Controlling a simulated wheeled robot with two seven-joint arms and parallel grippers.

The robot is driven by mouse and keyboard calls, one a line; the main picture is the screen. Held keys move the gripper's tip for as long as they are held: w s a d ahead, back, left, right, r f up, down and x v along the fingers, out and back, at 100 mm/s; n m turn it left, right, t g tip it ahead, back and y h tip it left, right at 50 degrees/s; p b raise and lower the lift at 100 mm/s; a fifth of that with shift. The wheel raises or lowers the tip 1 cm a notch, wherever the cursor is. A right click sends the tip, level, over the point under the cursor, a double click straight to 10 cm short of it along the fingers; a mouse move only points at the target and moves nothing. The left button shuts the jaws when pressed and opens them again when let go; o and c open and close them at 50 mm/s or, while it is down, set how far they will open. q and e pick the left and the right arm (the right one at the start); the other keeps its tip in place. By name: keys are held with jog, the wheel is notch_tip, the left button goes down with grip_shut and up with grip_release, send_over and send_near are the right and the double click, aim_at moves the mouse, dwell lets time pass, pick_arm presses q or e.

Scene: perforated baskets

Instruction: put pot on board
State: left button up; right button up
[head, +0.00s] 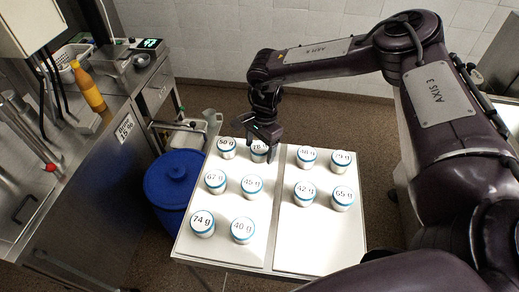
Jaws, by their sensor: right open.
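Several small white pots with blue bands and weight labels stand on two white boards. The left board (222,262) carries several pots, among them the 50 g pot (226,148), the 62 g pot (215,181), the 45 g pot (251,186), the 74 g pot (203,224) and the 40 g pot (243,230). The right board (318,240) carries several more, such as the 42 g pot (304,193) and the 65 g pot (342,198). My right gripper (260,151) is open over the 78 g pot (259,156), partly hiding it. My left gripper is not in view.
A steel counter with an orange bottle (88,88) and a scale (148,44) stands at the left. A blue lidded bin (178,180) stands beside the left board. The front of the right board is clear.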

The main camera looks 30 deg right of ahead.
aim_at(263, 144)
jog(key=r+b, duration=0.1)
jog(key=r, duration=0.2)
jog(key=r+b, duration=0.1)
jog(key=r, duration=0.2)
jog(key=d+r, duration=0.1)
jog(key=r, duration=0.2)
jog(key=shift+w+r+b, duration=0.15)
jog(key=shift+r+b, duration=0.2)
jog(key=shift+b, duration=0.05)
jog(key=shift+d+r, duration=0.15)
jog(key=shift+r, duration=0.5)
